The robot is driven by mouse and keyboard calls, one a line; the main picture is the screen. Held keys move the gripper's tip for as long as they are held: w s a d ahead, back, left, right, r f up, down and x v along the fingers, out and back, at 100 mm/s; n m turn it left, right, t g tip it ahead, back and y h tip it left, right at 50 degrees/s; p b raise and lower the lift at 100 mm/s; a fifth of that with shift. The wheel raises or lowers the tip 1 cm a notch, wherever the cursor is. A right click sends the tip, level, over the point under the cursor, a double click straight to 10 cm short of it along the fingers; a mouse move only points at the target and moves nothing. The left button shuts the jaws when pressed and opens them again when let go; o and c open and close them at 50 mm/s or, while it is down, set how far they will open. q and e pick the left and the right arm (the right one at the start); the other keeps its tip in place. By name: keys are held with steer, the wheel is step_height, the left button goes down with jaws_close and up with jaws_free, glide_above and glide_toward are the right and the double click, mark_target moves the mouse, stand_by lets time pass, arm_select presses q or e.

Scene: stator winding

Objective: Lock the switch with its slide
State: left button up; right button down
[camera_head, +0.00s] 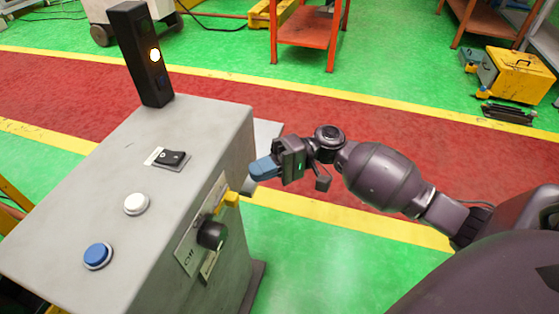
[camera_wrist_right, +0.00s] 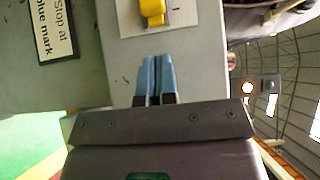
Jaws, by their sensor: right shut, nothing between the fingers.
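A black round knob switch (camera_head: 212,235) sticks out from a pale label plate on the side of the grey console. A yellow slide (camera_head: 229,199) sits just above it, also on the side. The slide shows at the top of the right wrist view (camera_wrist_right: 152,12) on its pale plate, cut by the frame edge. My right gripper (camera_head: 262,168) is beside the console, up and right of the slide, apart from it. Its blue fingers (camera_wrist_right: 155,76) are together and empty, pointing toward the slide's plate. My left gripper is not in view.
A "Stop at blue mark" label (camera_wrist_right: 57,28) is near the slide.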

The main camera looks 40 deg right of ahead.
mark_target(238, 199)
steer(key=s+a, duration=0.1)
steer(key=a, duration=0.1)
steer(key=s+a, duration=0.1)
steer(key=shift+s+a, duration=0.2)
steer(key=shift+a, duration=0.2)
steer(key=shift+s+a+r+p, duration=0.2)
steer(key=shift+s+a+p, duration=0.15)
steer(key=shift+s+a, duration=0.45)
steer(key=shift+w+f, duration=0.1)
steer(key=shift+f, duration=0.1)
